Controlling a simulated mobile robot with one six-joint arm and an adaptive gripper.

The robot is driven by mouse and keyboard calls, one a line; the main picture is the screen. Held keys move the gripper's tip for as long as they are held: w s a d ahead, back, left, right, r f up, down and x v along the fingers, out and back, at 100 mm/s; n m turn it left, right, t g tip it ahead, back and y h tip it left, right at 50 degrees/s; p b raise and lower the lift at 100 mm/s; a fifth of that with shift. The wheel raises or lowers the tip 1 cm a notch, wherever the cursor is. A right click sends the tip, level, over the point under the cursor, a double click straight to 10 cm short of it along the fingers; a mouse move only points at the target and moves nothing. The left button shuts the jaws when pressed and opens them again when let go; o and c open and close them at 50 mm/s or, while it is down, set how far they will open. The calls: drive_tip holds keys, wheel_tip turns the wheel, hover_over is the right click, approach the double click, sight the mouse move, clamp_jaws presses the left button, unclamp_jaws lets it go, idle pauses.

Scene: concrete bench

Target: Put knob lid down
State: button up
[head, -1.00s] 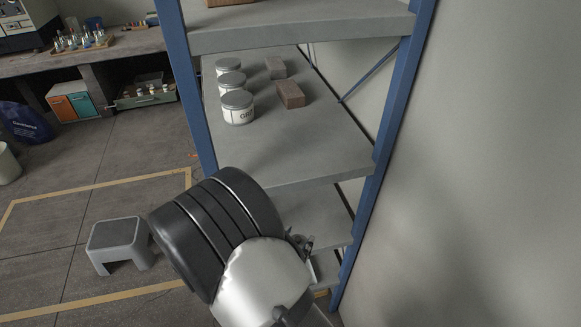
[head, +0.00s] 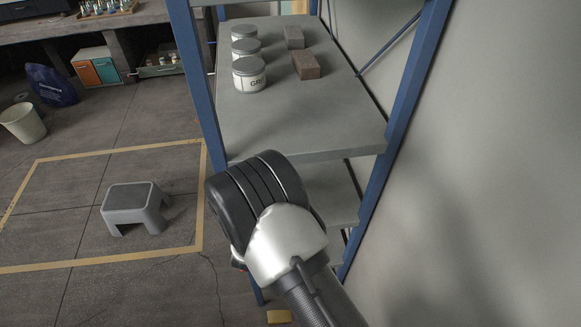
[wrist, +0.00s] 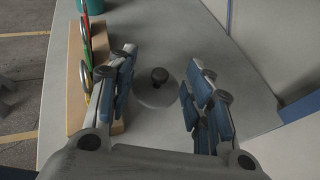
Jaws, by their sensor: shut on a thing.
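The knob lid (wrist: 146,96) is a pale grey disc with a dark round knob, seen from above in the wrist view. It sits between the two fingers of my gripper (wrist: 160,80), which have blue pads. My gripper is shut on the lid, though the exact contact is hard to make out. A grey surface lies below; I cannot tell whether the lid touches it. In the head view my own arm hides the gripper and the lid.
In the wrist view, a wooden rack (wrist: 75,80) with coloured-handled tools stands close left of my gripper, and a teal cup (wrist: 90,6) beyond. In the head view, a shelf (head: 290,125) holds cans (head: 249,76) and bricks (head: 306,65). A grey stool (head: 135,205) stands on the floor.

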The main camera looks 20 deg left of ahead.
drive_tip(key=w, duration=0.5)
drive_tip(key=w+a+b, duration=0.1)
drive_tip(key=w, duration=0.4)
drive_tip(key=w+a+b, duration=0.1)
drive_tip(key=w, duration=0.5)
drive_tip(key=shift+a, duration=0.25)
drive_tip(key=shift+f+b, duration=0.75)
drive_tip(key=shift+f, duration=0.95)
drive_tip(key=shift+f, duration=0.45)
drive_tip(key=o, duration=1)
drive_tip(key=shift+c, duration=0.2)
drive_tip(key=shift+r, duration=0.25)
drive_tip(key=p+v, duration=0.3)
drive_tip(key=v, duration=0.9)
drive_tip(key=shift+r+p, duration=0.1)
drive_tip(key=shift+p, duration=0.25)
